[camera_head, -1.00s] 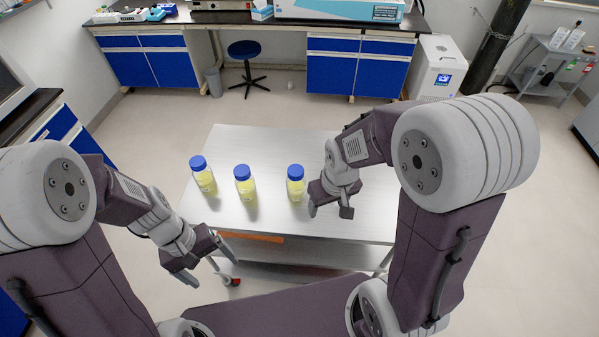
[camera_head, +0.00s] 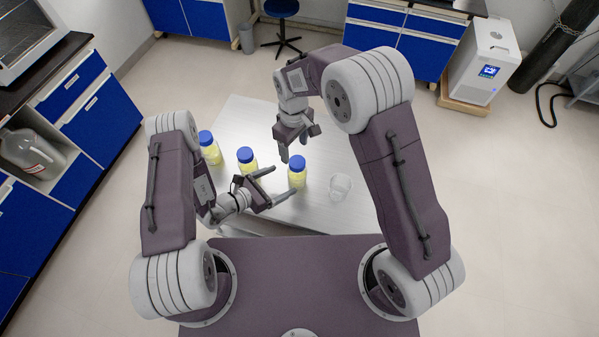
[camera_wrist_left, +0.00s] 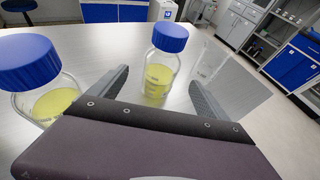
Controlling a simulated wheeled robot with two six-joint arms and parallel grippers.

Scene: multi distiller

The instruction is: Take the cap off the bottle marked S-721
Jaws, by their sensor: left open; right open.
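Three clear bottles with blue caps and yellow liquid stand upright on the metal table: a left one (camera_head: 211,153), a middle one (camera_head: 248,163) and a right one (camera_head: 297,181). I cannot read any label, so I cannot tell which is S-721. My left gripper (camera_head: 283,183) is open and level, its fingers pointing at the right bottle. In the left wrist view, the right bottle (camera_wrist_left: 159,77) stands between and beyond the fingertips, and the middle bottle (camera_wrist_left: 38,80) is at the left. My right gripper (camera_head: 301,145) is open and points down above and behind the right bottle, apart from its cap.
An empty glass beaker (camera_head: 341,187) stands on the table (camera_head: 240,112) just right of the right bottle; it also shows in the left wrist view (camera_wrist_left: 211,64). The back of the tabletop is clear. Blue cabinets (camera_head: 92,105) stand at the left.

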